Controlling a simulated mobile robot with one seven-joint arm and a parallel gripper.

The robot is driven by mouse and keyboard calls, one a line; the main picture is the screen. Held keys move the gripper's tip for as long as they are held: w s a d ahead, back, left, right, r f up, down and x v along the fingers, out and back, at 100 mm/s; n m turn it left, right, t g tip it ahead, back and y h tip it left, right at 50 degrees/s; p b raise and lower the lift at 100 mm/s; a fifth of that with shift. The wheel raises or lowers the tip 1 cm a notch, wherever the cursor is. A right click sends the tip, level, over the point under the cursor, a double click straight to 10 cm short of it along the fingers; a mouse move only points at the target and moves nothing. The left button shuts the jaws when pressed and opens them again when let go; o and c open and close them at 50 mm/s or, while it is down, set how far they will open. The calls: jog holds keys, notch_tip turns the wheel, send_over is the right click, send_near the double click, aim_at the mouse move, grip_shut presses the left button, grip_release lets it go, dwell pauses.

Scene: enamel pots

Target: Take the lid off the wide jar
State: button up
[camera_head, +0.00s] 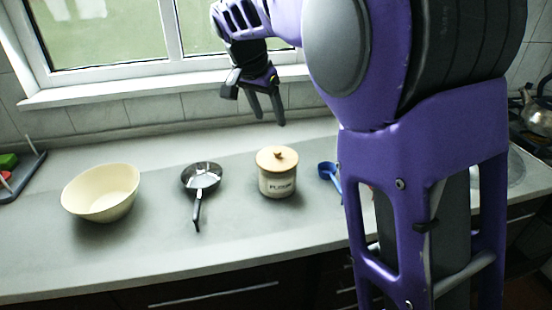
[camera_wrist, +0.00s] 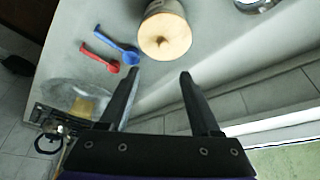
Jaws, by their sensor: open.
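The wide jar (camera_head: 277,185) stands upright on the counter, pale with dark lettering on its front. Its round wooden lid (camera_head: 277,159) with a small knob sits on top. In the wrist view the lid (camera_wrist: 165,38) shows from above, beyond the fingertips. My gripper (camera_head: 267,122) is open and empty, above and behind the jar near the window wall, apart from the lid. In the wrist view its two fingers (camera_wrist: 160,73) are spread wide with nothing between them.
A kettle (camera_head: 538,112) stands far right.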

send_over(277, 151)
jog(key=s, duration=0.2)
jog(key=f, duration=0.6)
jog(key=shift+a+f+b, duration=0.3)
jog(key=shift+f+b, duration=0.05)
jog(key=x, duration=0.3)
jog(key=a+x, duration=0.1)
jog(key=x, duration=0.1)
jog(key=shift+w+d+f+b, duration=0.1)
jog(key=shift+f+b, duration=0.25)
jog(key=shift+f, duration=0.05)
grip_shut()
